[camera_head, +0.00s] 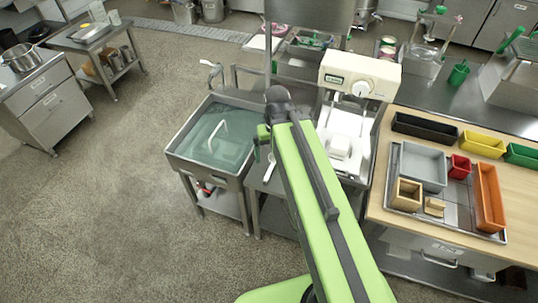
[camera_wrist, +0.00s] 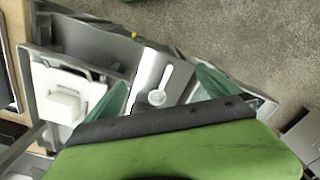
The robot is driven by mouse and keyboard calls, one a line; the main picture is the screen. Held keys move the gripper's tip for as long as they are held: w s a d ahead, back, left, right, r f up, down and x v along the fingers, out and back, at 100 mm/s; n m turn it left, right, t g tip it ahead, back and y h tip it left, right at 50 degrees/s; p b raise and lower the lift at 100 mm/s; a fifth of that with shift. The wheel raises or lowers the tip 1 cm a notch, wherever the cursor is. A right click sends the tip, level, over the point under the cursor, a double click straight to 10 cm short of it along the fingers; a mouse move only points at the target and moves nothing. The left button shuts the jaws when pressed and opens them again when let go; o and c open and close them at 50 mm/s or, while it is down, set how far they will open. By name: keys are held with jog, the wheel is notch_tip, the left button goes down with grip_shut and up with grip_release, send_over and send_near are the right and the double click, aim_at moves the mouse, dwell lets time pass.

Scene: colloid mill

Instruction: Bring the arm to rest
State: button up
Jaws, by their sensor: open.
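My green arm reaches from the bottom of the head view up to the middle, above the metal bench between the sink and the machine. My gripper (camera_wrist: 161,76) shows in the wrist view with its two green fingers spread apart and nothing between them. Below the fingers, a white spoon-like piece (camera_wrist: 157,97) with a round end lies on a metal surface.
A water-filled sink (camera_head: 184,158) stands left of the arm. Right of it is a white machine (camera_head: 372,70) with a dial; a white block (camera_head: 340,146) sits before it. A wooden table (camera_head: 388,204) holds several bins at right. Open floor lies left.

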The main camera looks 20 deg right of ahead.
jog(key=a, duration=0.1)
jog(key=a+f+b, duration=0.1)
jog(key=a, duration=0.1)
jog(key=shift+s, duration=0.1)
dwell(0.3)
dwell(0.9)
